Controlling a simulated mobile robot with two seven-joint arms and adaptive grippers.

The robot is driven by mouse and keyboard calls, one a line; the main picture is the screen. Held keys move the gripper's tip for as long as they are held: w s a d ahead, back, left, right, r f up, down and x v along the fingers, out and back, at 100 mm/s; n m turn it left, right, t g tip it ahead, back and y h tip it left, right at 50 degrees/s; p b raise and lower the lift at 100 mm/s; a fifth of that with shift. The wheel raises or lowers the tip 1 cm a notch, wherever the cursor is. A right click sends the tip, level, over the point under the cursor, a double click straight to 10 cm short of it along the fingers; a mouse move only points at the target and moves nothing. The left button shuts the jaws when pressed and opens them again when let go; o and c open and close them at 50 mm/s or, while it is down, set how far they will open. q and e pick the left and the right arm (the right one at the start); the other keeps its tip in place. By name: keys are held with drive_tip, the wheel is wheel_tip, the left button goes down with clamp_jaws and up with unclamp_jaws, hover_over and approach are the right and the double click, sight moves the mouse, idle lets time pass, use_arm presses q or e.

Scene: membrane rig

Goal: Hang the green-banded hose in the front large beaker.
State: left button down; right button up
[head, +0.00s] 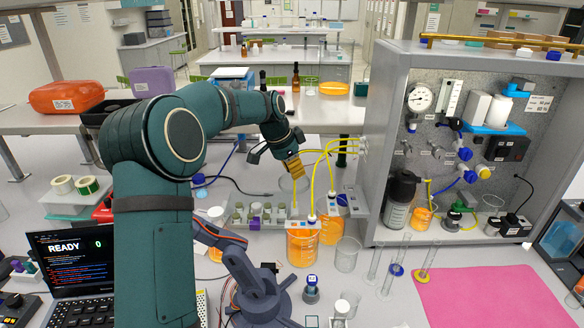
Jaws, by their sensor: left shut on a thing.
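My left gripper (293,168) is above the bench, left of the rig. It is shut on a yellow hose (294,202), whose lower length hangs below the fingers. Its green band is too small to make out. More yellow hoses (331,172) run from the rig's side port down to the beakers. The front large beaker (302,249) holds orange liquid, with a white and blue clip at its rim. A second beaker (331,230) of orange liquid stands just behind and right. My right gripper is not in view.
A vial rack (254,213) stands left of the beakers. An empty beaker (347,254) and several glass cylinders (374,262) stand to the right. A small jointed arm (252,283) is in front. The grey rig cabinet (383,130) walls off the right. A pink mat (487,297) is clear.

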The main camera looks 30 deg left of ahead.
use_arm(q)
drive_tip(key=shift+f+b, duration=0.45)
drive_tip(key=shift+f, duration=0.75)
drive_tip(key=shift+f+b, duration=0.95)
drive_tip(key=shift+f, duration=0.45)
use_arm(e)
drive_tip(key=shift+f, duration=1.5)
